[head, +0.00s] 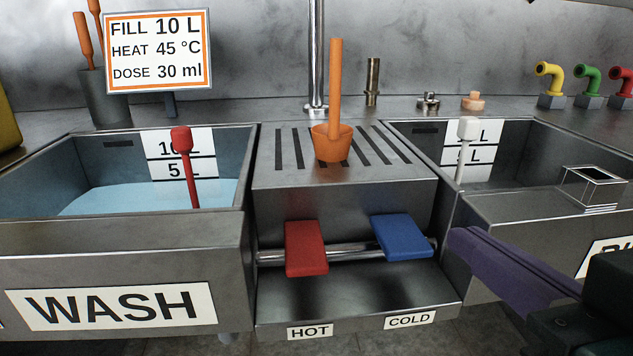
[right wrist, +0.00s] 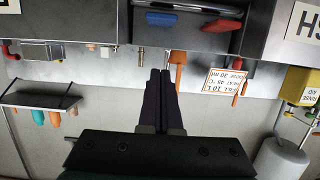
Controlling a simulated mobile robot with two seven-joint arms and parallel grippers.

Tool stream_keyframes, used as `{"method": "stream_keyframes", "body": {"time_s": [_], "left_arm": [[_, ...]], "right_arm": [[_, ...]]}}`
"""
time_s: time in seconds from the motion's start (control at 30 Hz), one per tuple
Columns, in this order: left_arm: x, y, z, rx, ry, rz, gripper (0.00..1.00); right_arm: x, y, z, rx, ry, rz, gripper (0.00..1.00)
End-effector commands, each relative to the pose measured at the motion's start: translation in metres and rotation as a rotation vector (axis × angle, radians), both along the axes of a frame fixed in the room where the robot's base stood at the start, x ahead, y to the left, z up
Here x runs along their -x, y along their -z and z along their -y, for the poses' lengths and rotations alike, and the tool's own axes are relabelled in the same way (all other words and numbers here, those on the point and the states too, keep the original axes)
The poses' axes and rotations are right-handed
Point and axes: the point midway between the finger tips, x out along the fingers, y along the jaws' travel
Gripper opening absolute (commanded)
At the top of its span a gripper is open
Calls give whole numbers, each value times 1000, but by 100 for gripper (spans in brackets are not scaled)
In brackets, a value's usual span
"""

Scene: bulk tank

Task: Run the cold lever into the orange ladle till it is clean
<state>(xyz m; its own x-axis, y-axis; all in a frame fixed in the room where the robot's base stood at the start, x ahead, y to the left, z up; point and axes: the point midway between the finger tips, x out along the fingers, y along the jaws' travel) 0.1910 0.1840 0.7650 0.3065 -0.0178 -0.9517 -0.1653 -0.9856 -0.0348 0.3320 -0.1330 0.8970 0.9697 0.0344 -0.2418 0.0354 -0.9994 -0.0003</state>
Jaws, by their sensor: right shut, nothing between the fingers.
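The orange ladle (head: 332,143) stands on the slotted drainer between the two basins, its long handle pointing up. The blue lever (head: 400,237) sits on a metal bar above the COLD label (head: 409,320). The red lever (head: 306,248) sits on the same bar above the HOT label. My right gripper (head: 460,240), with dark purple fingers, is shut and empty just right of the blue lever in the head view. The right wrist view is upside down; it shows the shut fingers (right wrist: 160,76), the ladle (right wrist: 180,58) and the blue lever (right wrist: 166,20). My left gripper is not in view.
The WASH basin (head: 130,235) at left holds pale blue liquid and a red-knobbed stick. The right basin (head: 540,205) has a white-knobbed stick and a wire-edged box. A tap column (head: 317,55) rises behind the ladle. A sign (head: 158,50) and coloured spouts (head: 588,82) stand behind.

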Motion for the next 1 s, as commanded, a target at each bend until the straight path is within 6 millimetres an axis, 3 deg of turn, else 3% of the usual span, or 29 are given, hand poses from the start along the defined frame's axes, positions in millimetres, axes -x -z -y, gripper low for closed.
{"method": "stream_keyframes", "body": {"time_s": [0.37,0.87,0.9,1.0], "left_arm": [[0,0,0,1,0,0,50],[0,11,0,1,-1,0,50],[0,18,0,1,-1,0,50],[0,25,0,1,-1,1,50]], "right_arm": [[-9,1,0,1,1,1,0],[-101,25,-3,3,2,2,0],[-98,38,-3,3,1,-5,0],[-97,52,-3,4,1,-4,0]]}}
